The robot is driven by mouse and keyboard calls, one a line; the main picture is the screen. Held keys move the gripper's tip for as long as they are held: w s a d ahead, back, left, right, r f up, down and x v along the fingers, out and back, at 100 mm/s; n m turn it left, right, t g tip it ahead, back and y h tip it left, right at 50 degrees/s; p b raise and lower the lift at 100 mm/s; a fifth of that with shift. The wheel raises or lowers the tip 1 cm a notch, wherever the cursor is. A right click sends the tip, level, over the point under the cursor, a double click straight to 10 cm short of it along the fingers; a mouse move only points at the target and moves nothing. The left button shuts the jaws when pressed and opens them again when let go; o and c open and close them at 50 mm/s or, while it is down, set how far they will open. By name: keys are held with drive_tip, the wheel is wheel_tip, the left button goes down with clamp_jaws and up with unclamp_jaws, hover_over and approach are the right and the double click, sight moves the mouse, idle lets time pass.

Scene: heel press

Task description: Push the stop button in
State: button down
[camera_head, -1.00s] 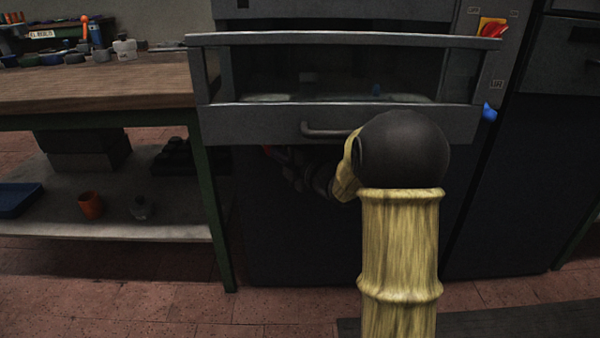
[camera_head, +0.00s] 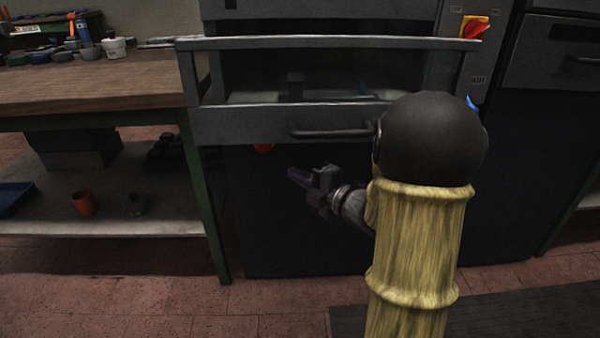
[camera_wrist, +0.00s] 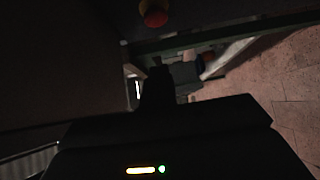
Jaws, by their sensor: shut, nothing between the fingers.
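The red stop button (camera_head: 263,148) sits under the grey guard frame of the press, left of the bar handle. In the wrist view the red button (camera_wrist: 155,14) shows at the top edge, with a yellowish part around it. My gripper (camera_head: 291,174) is shut and empty. It is below and to the right of the button in the head view, with a visible gap between them in the picture. In the wrist view my dark gripper (camera_wrist: 157,78) points up the picture, below the button. Whether the button is pressed in cannot be told.
The bar handle (camera_head: 330,131) and guard frame (camera_head: 240,124) are just above my gripper. A wooden workbench (camera_head: 90,88) with green legs stands at the left. A red and yellow switch (camera_head: 474,27) is at upper right. The dark front panel below is clear.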

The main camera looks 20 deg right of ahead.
drive_tip(key=shift+w, duration=0.15)
drive_tip(key=s+f+m+g+h, duration=0.65)
drive_tip(key=f+m+h, duration=0.35)
drive_tip(key=m, duration=0.6)
drive_tip(key=s+a+f+m+g+y+p, duration=0.1)
drive_tip(key=s+a+f+m+g, duration=0.1)
drive_tip(key=s+a+m+g, duration=0.3)
drive_tip(key=s+a+f+m+g+y, duration=0.1)
drive_tip(key=s+a+f+m+g, duration=0.15)
drive_tip(key=s, duration=0.55)
wheel_tip(320, 180, up, 56)
drive_tip(key=d+p, duration=0.1)
drive_tip(key=p, duration=5.4)
drive_tip(key=shift+w+r+t+p, duration=0.2)
drive_tip(key=shift+r+t+p, duration=0.05)
drive_tip(key=shift+t+p, duration=0.15)
